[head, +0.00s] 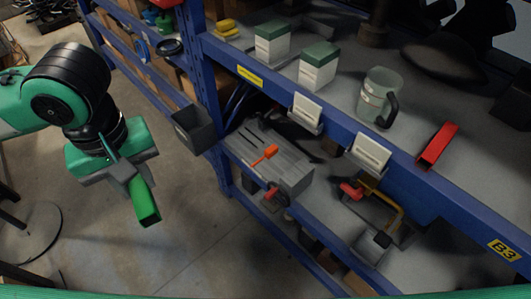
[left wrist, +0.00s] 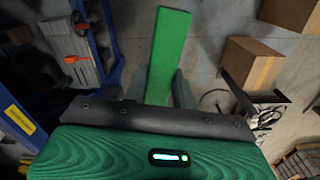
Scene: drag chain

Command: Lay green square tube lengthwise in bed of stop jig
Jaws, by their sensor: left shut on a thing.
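My left gripper (head: 127,172) is at the left of the head view, shut on the green square tube (head: 144,203). The tube sticks out past the fingers, tilted downward, with its open end toward the lower right. In the left wrist view the tube (left wrist: 169,52) extends away between the two fingers (left wrist: 160,88). A grey grooved block with orange handles (head: 268,160), which looks like the stop jig, sits on the lower blue shelf. The held tube is apart from it, to its left, over open floor. My right gripper is not in view.
The upper shelf edge (head: 345,120) overhangs behind. A red square tube (head: 437,145), a jug (head: 377,97) and green-lidded boxes (head: 318,66) are on the upper shelf.

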